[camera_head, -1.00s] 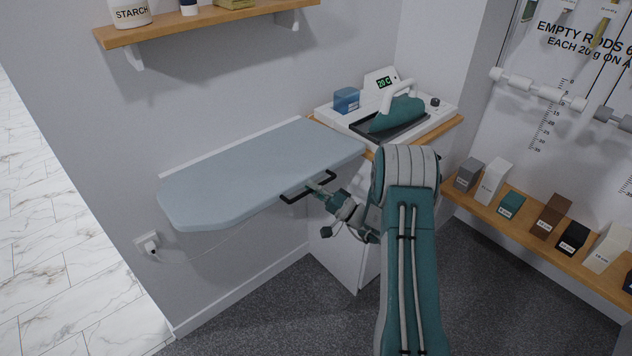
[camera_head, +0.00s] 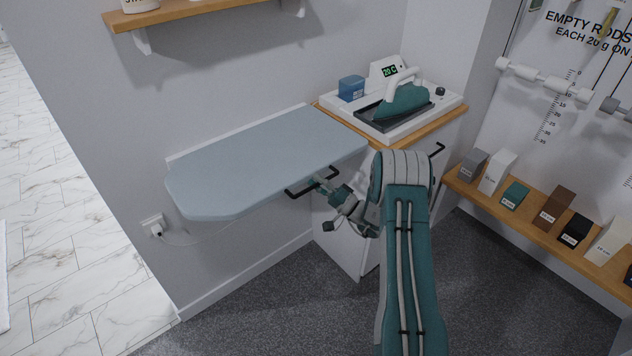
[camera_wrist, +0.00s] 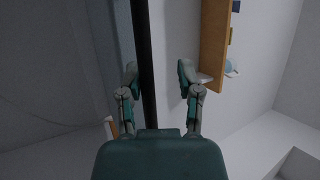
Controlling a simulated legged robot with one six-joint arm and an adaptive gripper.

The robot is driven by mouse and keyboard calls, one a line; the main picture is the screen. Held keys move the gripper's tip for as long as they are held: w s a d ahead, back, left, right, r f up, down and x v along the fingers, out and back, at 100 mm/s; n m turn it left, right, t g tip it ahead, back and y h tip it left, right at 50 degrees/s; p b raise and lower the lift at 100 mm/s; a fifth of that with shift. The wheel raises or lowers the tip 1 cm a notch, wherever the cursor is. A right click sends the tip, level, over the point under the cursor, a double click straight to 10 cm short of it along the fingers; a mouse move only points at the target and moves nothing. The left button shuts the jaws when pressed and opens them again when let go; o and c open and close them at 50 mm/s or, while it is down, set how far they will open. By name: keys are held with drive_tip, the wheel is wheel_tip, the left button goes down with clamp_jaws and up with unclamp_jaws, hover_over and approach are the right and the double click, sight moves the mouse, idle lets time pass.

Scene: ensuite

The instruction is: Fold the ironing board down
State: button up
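The ironing board (camera_head: 265,155) has a pale blue-grey cover and sticks out from the wall, roughly level. A black bar handle (camera_head: 297,191) runs along its front edge. My gripper (camera_head: 322,181) is at this handle, in front of the board. In the wrist view, the black bar (camera_wrist: 147,60) passes between the two spread fingers of my gripper (camera_wrist: 158,72), nearer the left finger. The fingers are apart and not closed on it. The head view is too small to show whether a finger touches the bar.
A white cabinet with a wooden top (camera_head: 452,118) stands right of the board, bearing a teal iron (camera_head: 402,103) and a blue box (camera_head: 351,88). A wooden shelf (camera_head: 190,10) hangs above. A low shelf with blocks (camera_head: 553,207) is at right. Dark floor (camera_head: 260,315) below the board is clear.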

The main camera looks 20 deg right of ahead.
drive_tip(key=shift+d, duration=0.15)
drive_tip(key=v, duration=1.2)
drive_tip(key=shift+f, duration=0.15)
drive_tip(key=s+a+r+n+g+h, duration=0.1)
drive_tip(key=s+a+r+n+g, duration=0.25)
drive_tip(key=a+r+g, duration=0.5)
drive_tip(key=s+a+r+n+g, duration=0.35)
drive_tip(key=a+r+g, duration=0.35)
drive_tip(key=a+r, duration=0.25)
drive_tip(key=s+r+t+h, duration=0.2)
drive_tip(key=s+r+h, duration=0.2)
drive_tip(key=s+h, duration=0.3)
drive_tip(key=s+r+t+h, duration=0.2)
drive_tip(key=s+r+h, duration=0.2)
drive_tip(key=s+h, duration=0.4)
drive_tip(key=s, duration=0.5)
drive_tip(key=shift+s, duration=0.35)
